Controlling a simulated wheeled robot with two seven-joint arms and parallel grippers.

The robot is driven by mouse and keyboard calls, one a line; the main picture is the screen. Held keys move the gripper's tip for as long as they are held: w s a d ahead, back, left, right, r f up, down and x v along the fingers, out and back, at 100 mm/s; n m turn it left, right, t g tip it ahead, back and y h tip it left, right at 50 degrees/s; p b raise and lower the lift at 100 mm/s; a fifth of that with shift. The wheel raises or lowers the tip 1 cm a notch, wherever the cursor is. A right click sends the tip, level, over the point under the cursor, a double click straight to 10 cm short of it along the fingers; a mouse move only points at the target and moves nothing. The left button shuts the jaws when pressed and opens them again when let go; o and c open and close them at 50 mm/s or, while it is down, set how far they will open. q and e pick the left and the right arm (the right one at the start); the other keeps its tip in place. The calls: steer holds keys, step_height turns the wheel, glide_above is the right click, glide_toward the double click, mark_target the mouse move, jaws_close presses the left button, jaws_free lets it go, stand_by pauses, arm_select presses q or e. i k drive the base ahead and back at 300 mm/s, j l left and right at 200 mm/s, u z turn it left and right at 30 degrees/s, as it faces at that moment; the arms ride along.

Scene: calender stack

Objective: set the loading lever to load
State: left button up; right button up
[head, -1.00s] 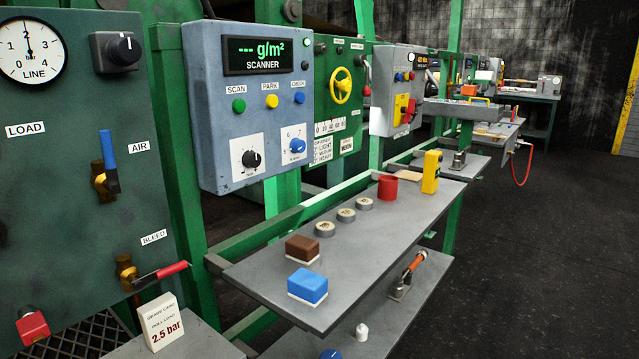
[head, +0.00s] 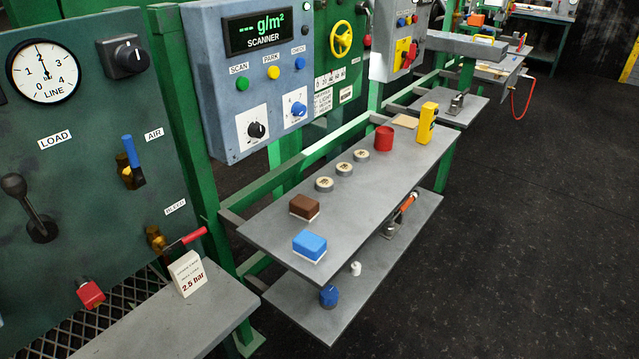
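The loading lever (head: 27,208) is on the green panel at the far left of the head view, under the LOAD label (head: 55,140). It has a dark round knob on a short grey stem that rises from a dark base and leans up and to the left. No other position labels for it are readable here. Neither of my grippers shows in the head view.
The same panel has a LINE gauge (head: 43,71), a black knob (head: 126,58), a blue AIR valve handle (head: 134,151), a red BLEED handle (head: 186,240) and a red block (head: 90,293). A grey shelf (head: 205,318) with a 2.5 bar card (head: 188,273) juts out below.

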mark_target(14, 185)
steer(key=u, duration=1.45)
